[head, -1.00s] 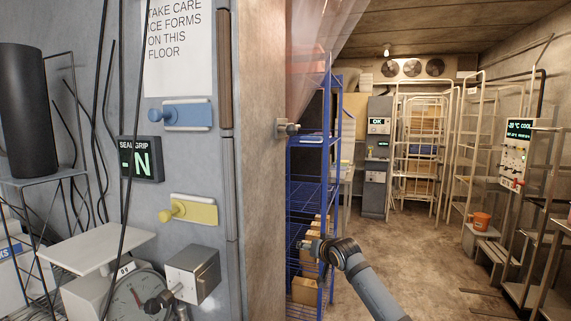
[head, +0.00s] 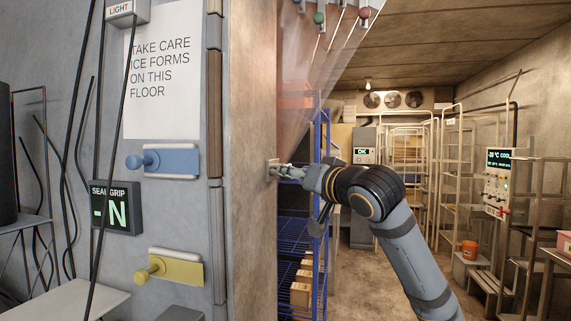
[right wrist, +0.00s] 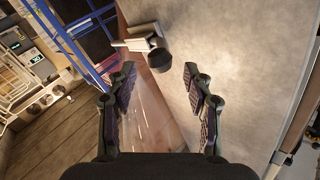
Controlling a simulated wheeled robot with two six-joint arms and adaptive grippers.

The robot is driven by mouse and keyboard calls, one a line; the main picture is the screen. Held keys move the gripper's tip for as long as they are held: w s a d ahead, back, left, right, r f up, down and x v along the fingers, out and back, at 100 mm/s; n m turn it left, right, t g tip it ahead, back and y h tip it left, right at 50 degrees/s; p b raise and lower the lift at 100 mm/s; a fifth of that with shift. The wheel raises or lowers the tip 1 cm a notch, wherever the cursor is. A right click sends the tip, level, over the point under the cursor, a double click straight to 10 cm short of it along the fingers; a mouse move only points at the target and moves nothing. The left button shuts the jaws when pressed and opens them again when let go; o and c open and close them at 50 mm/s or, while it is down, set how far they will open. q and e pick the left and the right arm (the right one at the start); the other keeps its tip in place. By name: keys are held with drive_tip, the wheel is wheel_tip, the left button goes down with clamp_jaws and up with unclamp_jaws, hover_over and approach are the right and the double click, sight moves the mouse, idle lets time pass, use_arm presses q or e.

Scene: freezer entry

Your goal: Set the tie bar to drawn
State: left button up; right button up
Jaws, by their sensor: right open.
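A small metal fitting (head: 271,167) with a short peg is fixed to the door jamb beside the clear strip curtain (head: 312,65). It carries no readable label; I take it for the tie bar but cannot be sure. In the right wrist view the fitting (right wrist: 138,37) is a pale block and bar with a dark round end, ahead of my fingers and touching neither. My right gripper (right wrist: 159,68) is open and empty, and it points at the fitting. In the head view the right gripper (head: 290,172) partly hides the fitting. My left gripper is out of view.
A blue handle (head: 171,160) and a yellow handle (head: 176,268) are on the grey wall left of the jamb. A seal grip display (head: 116,208) is beside them. A blue rack (head: 296,235) stands behind my right gripper. The freezer floor beyond is open.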

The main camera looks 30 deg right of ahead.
drive_tip(key=w+p, duration=0.1)
drive_tip(key=w, duration=0.1)
drive_tip(key=w+p, duration=0.1)
drive_tip(key=w, duration=0.1)
drive_tip(key=shift+w+d, duration=0.2)
drive_tip(key=shift+w, duration=0.2)
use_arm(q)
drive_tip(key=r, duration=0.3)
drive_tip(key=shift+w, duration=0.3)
use_arm(e)
clamp_jaws()
